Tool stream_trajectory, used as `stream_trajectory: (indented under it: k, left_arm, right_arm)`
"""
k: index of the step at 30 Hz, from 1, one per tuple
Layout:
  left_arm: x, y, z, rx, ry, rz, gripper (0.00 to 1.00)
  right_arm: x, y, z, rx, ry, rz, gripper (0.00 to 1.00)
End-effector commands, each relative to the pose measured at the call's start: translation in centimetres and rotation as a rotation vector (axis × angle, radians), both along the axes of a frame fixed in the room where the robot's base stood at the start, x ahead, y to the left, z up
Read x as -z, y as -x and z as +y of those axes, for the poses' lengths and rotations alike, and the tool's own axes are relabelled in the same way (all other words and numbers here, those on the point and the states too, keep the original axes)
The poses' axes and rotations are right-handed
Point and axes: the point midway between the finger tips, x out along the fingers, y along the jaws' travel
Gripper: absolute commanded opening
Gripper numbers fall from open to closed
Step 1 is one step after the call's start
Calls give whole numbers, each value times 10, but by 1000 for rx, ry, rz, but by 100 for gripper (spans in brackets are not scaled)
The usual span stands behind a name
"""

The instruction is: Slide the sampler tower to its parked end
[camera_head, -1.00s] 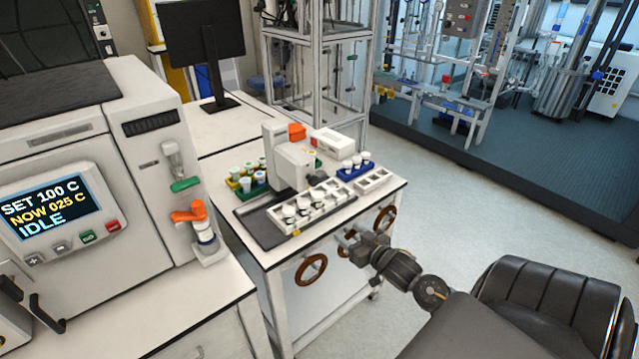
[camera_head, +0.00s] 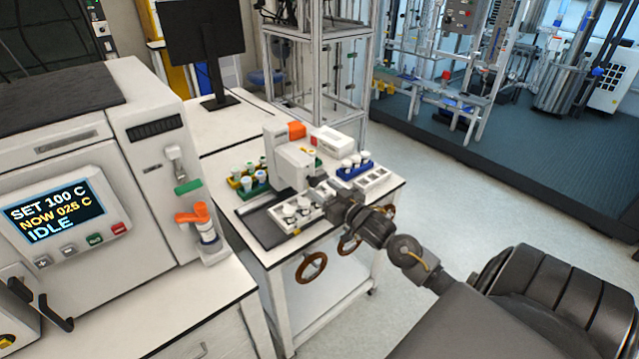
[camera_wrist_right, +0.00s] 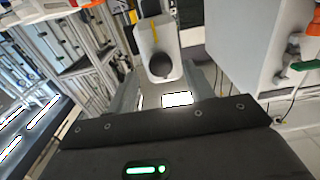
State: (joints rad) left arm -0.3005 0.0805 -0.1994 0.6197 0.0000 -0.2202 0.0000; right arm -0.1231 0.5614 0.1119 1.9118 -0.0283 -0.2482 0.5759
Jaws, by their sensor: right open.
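The sampler tower (camera_head: 287,166) is a white upright block with an orange part at its top, standing at the back of a dark rail plate (camera_head: 262,229) on the white bench. My right gripper (camera_head: 320,189) is at the tower's right front side, above a white vial tray (camera_head: 290,217). In the right wrist view my open gripper (camera_wrist_right: 161,82) shows two grey fingers. A white rounded part with a dark round spot (camera_wrist_right: 158,52) lies ahead between them; I cannot tell whether they touch it. My left gripper is in no view.
Green and yellow vial racks (camera_head: 247,180) stand left of the tower, a blue rack (camera_head: 356,168) to its right. A white instrument with a display (camera_head: 57,212) fills the left. A monitor (camera_head: 203,38) stands behind. The floor to the right is clear.

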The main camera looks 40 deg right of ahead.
Motion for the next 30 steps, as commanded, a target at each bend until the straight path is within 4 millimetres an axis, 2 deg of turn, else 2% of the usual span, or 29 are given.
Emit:
stream_trajectory:
  k: [3,6,16,28,30]
  left_arm:
    - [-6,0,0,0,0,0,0]
    - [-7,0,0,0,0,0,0]
    - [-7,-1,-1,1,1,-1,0]
    - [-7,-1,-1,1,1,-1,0]
    - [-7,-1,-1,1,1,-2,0]
  right_arm:
    - [-2,-14,0,0,-2,-1,52]
    - [0,-21,0,0,-1,0,52]
    - [1,-23,0,0,0,1,52]
    - [1,-23,0,0,0,0,0]
    - [1,-23,0,0,0,0,0]
